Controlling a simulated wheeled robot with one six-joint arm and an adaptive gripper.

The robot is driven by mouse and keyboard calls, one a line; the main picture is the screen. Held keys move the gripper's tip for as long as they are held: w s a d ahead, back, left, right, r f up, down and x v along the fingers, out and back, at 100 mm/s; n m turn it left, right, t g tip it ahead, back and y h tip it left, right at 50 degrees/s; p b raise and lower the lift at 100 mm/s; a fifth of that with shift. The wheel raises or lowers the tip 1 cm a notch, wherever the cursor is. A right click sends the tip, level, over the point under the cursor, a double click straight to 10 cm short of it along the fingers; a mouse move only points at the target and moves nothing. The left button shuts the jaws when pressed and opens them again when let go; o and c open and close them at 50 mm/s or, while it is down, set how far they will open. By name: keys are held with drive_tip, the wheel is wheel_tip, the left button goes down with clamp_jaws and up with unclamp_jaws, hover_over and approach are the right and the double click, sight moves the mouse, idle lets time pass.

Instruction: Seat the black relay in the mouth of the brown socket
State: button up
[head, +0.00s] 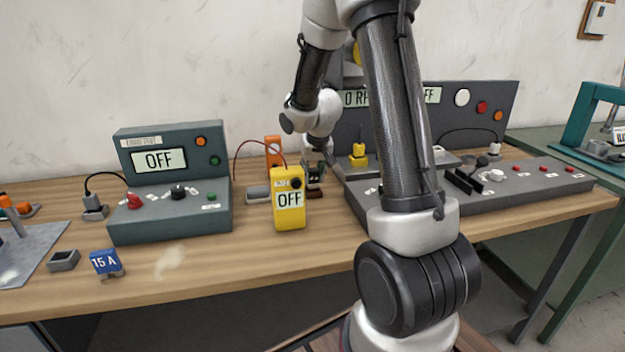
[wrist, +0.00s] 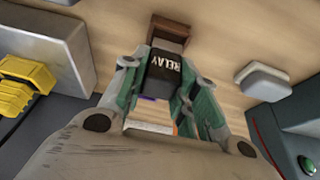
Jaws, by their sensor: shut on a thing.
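The black relay (wrist: 163,72), with white RELAY lettering on it, is between the two green-padded fingers of my gripper (wrist: 155,88) in the wrist view. My gripper is shut on it. The brown socket (wrist: 171,30) lies just beyond the relay's far end, on the wooden bench. The relay's end overlaps the socket's near edge in the picture; I cannot tell whether it is inside the mouth, touching or above it. In the head view my gripper (head: 315,174) is low over the bench behind the yellow meter, with the brown socket (head: 315,194) under it, partly hidden.
The yellow meter (head: 288,205) reading OFF stands close in front and left of my gripper. A grey-green OFF console (head: 165,215) is at left, a long grey control panel (head: 520,190) at right. A small pale-topped block (wrist: 263,80) lies right of the fingers.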

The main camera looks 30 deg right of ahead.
drive_tip(key=shift+f, duration=1.1)
drive_tip(key=shift+f, duration=0.1)
drive_tip(key=o, duration=1)
